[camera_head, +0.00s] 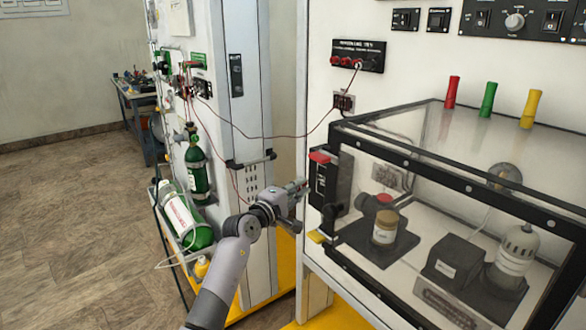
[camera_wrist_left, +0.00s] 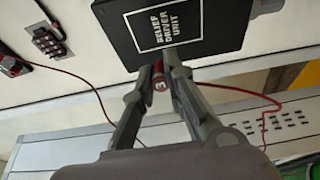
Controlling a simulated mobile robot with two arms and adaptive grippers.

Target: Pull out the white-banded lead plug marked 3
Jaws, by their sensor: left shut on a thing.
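The lead plug marked 3 (camera_wrist_left: 159,84) shows in the left wrist view as a small red cylinder with a white band carrying the 3. My left gripper (camera_wrist_left: 157,72) has its two fingers closed on either side of it. The plug is at the edge of a black box labelled RELIEF DRIVER UNIT (camera_wrist_left: 187,22); I cannot tell how deep it sits. In the head view my left gripper (camera_head: 299,190) is just left of the black box (camera_head: 324,182), and the plug is hidden there. My right gripper is not in view.
A clear-walled, black-framed case (camera_head: 460,180) stands right of the gripper. Open floor (camera_head: 60,220) lies farther left.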

